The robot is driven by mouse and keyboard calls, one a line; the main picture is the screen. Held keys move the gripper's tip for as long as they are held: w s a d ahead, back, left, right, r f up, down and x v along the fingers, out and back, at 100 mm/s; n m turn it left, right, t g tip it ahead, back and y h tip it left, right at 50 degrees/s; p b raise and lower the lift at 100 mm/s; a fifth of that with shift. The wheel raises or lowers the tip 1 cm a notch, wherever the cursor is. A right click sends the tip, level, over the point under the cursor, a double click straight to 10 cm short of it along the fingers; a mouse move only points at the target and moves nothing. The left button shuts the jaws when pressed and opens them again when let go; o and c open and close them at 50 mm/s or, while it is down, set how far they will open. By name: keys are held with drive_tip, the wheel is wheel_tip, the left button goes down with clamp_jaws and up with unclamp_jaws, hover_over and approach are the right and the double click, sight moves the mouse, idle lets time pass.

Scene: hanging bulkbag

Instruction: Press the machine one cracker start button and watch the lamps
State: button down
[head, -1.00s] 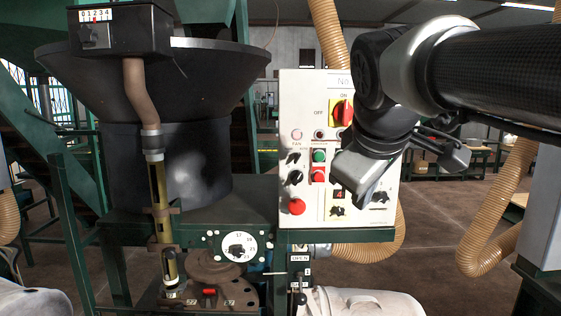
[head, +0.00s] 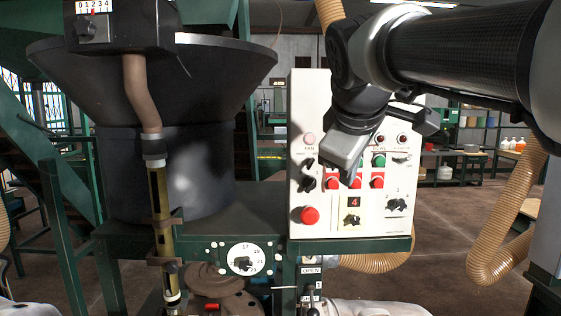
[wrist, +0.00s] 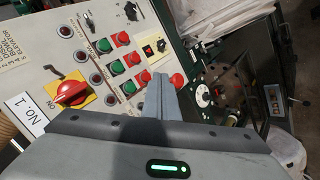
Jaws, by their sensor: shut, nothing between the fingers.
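The white control panel (head: 372,222) of machine one stands right of centre in the head view. The wrist view shows it turned sideways, with its No. 1 label (wrist: 27,116). My gripper (head: 352,180) is shut and empty, in front of the button rows; contact cannot be told. The cracker start button, the leftmost green one, is hidden behind my gripper in the head view. A green button (wrist: 128,88) shows left of my fingertips (wrist: 160,78) in the wrist view.
Red buttons (head: 377,181) lie below the green row. A large red button (head: 309,215) is at the lower left, with a red rotary switch (wrist: 72,93) in the wrist view. A black hopper (head: 160,80) stands left; a ribbed hose (head: 510,220) hangs right.

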drive_tip(key=w+p, duration=0.3)
drive_tip(key=w, duration=0.5)
drive_tip(key=shift+w, duration=0.15)
idle(1.9)
drive_tip(key=shift+w, duration=0.3)
drive_tip(key=shift+w+p, duration=0.45)
idle(0.6)
drive_tip(key=shift+s+b, duration=0.35)
drive_tip(key=shift+s, duration=0.5)
drive_tip(key=shift+s+b, duration=0.95)
drive_tip(key=shift+s, duration=1.55)
